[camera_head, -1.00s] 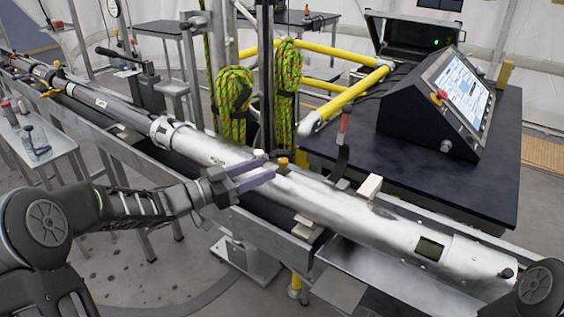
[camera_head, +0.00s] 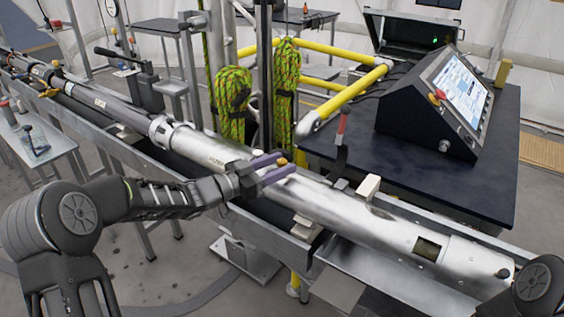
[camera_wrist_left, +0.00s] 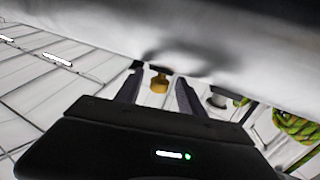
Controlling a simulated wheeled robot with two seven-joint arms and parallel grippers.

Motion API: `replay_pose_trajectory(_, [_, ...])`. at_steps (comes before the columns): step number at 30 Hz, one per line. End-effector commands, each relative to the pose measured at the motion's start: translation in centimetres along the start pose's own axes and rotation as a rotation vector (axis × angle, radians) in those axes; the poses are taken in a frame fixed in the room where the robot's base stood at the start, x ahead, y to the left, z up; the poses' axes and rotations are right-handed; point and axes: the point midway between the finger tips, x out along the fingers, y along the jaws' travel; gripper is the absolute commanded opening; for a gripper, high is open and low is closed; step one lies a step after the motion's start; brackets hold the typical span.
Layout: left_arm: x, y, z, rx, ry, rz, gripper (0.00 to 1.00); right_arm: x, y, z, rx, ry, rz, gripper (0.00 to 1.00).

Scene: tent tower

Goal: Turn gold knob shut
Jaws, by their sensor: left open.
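In the left wrist view the gold knob (camera_wrist_left: 159,83) shows between the two open fingers (camera_wrist_left: 160,77), with gaps visible on both sides. My right gripper is outside the view.
The silver tube (camera_head: 335,205) lies along a metal trough. A pale block (camera_head: 368,187) stands beside it, right of the knob. A dark table with a control console (camera_head: 430,100) stands behind. Green ropes (camera_head: 233,100) hang behind the tube. A grey knob (camera_wrist_left: 217,98) shows in the wrist view.

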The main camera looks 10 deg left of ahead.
Motion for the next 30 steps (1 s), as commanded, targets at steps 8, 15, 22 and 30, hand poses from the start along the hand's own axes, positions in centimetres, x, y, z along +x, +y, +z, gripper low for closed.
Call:
replay_pose_trajectory(8, [1.01, 0.0, 0.02, 0.0, 0.0, -0.001, 0.46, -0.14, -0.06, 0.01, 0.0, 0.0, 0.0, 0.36])
replay_pose_trajectory(15, [0.98, 0.0, 0.03, 0.0, -0.001, 0.0, 0.36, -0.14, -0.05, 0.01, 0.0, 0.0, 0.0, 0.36])
replay_pose_trajectory(22, [0.97, 0.0, 0.03, 0.0, -0.001, 0.0, 0.17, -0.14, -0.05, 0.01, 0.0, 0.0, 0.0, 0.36])
replay_pose_trajectory(30, [0.96, 0.0, 0.03, -0.001, -0.001, 0.0, 0.0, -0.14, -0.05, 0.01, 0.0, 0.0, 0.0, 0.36])
